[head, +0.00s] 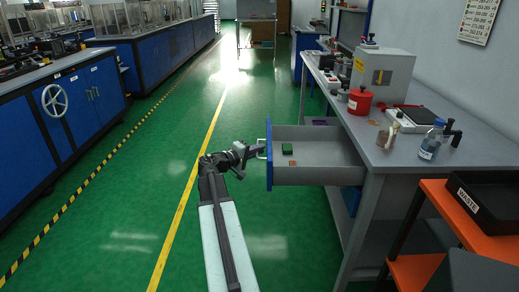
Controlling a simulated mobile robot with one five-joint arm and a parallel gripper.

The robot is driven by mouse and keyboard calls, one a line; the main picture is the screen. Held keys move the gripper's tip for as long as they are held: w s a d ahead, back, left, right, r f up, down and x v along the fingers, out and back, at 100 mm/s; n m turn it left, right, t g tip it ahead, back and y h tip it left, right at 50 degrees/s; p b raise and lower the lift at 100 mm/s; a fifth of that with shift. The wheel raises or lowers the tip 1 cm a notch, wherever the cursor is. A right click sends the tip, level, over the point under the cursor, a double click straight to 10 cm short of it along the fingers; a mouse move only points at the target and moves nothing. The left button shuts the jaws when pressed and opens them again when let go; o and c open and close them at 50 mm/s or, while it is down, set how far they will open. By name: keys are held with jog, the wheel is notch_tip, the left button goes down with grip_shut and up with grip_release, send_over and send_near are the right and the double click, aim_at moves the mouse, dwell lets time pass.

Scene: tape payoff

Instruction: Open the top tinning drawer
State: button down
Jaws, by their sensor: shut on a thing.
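The top drawer (325,177) of the grey-topped workbench is pulled well out to the left. Its blue front (269,167) faces left and its grey inside shows. My gripper (259,149) is at the drawer's pale handle (264,155), shut on it. The fingertips are small in the head view and partly merge with the handle. Inside the drawer lie a small green block (287,148) and a small brown piece (292,162).
An orange stand (458,215) with a black waste tray (490,212) is at lower right. Green floor left of the drawer is clear.

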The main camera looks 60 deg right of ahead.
jog(key=shift+d+r, duration=0.1)
jog(key=c, duration=1.8)
grip_release()
jog(key=p+v, duration=0.1)
jog(key=v, duration=0.6)
jog(key=shift+w+a, duration=0.1)
jog(key=shift+a, duration=0.25)
